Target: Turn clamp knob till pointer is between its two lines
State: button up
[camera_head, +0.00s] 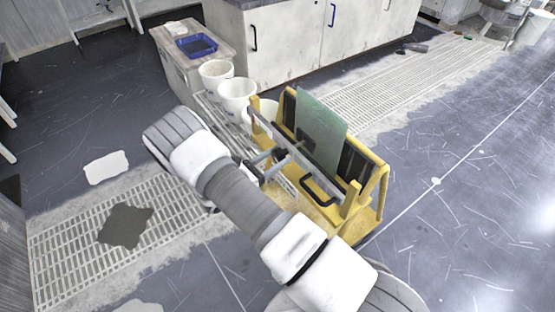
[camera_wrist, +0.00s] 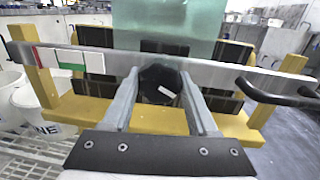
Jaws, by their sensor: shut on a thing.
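The clamp knob (camera_wrist: 159,84) is black and round with a white pointer mark, and it sits on the grey clamp bar (camera_wrist: 110,62) in the wrist view. My gripper (camera_wrist: 160,88) is shut on the knob, one grey finger on each side. The white pointer (camera_wrist: 167,91) slants down to the right. The two lines cannot be made out on the knob's surround; a label with red, white and green parts (camera_wrist: 68,60) is on the bar at left. In the head view my gripper (camera_head: 266,165) reaches the yellow stand (camera_head: 378,190); my arm partly hides its front.
A green glass plate (camera_head: 320,128) stands upright in the yellow stand behind the bar. A black handle (camera_wrist: 278,94) sticks out right of the knob. White buckets (camera_head: 237,92) stand left of the stand, and floor grating (camera_head: 70,240) lies at left.

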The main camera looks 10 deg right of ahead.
jog(key=m+b, duration=0.2)
jog(key=m, duration=0.3)
jog(key=shift+w+a, duration=0.1)
jog(key=shift+w, duration=0.05)
jog(key=shift+m, duration=0.3)
dwell(0.3)
jog(key=o, duration=1.4)
jog(key=shift+c, duration=0.2)
jog(key=p+v, duration=0.1)
jog(key=v, duration=1.6)
jog(key=shift+a+f+p, duration=0.25)
jog(key=shift+p, duration=0.05)
